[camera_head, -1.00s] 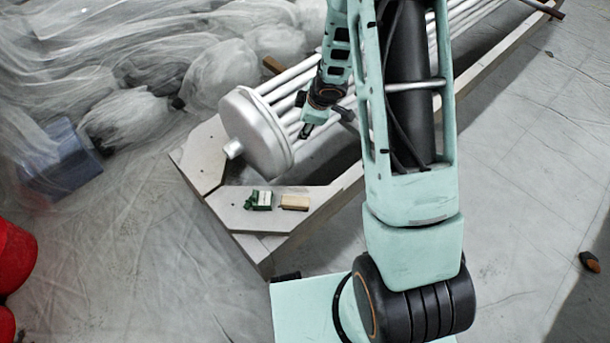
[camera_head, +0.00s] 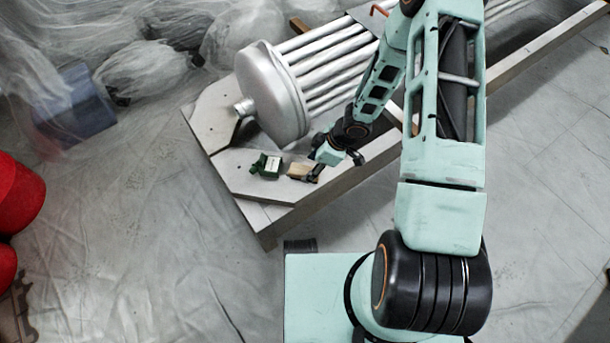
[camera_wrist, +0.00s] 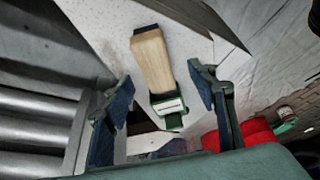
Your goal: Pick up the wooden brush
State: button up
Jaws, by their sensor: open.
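The wooden brush (camera_head: 298,170) is a small light-brown block lying on the pale end plate of the frame. In the wrist view the brush (camera_wrist: 152,62) has a dark strip along its top end, and its lower end lies close to a green object. My gripper (camera_head: 318,162) is at the right side of the brush in the head view and partly covers it. In the wrist view my gripper (camera_wrist: 163,88) is open, with a finger on each side of the brush's lower end and nothing held. I cannot tell how far above the plate the fingertips are.
A green object with a white label (camera_head: 266,166) lies left of the brush, and also shows in the wrist view (camera_wrist: 168,107). A silver tube bundle with a round cap (camera_head: 268,92) rests behind. Red rounded objects (camera_head: 18,195) stand far left. Sheeted floor in front is clear.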

aim_at(306, 170)
jog(key=shift+w+b+x, duration=0.15)
jog(key=shift+b+x, duration=0.7)
jog(key=shift+x, duration=0.5)
jog(key=shift+w+b+x, duration=0.15)
jog(key=shift+b+x, duration=0.7)
jog(key=shift+x, duration=0.45)
jog(key=shift+f, duration=0.2)
jog(key=shift+c, duration=0.4)
jog(key=c, duration=1.2)
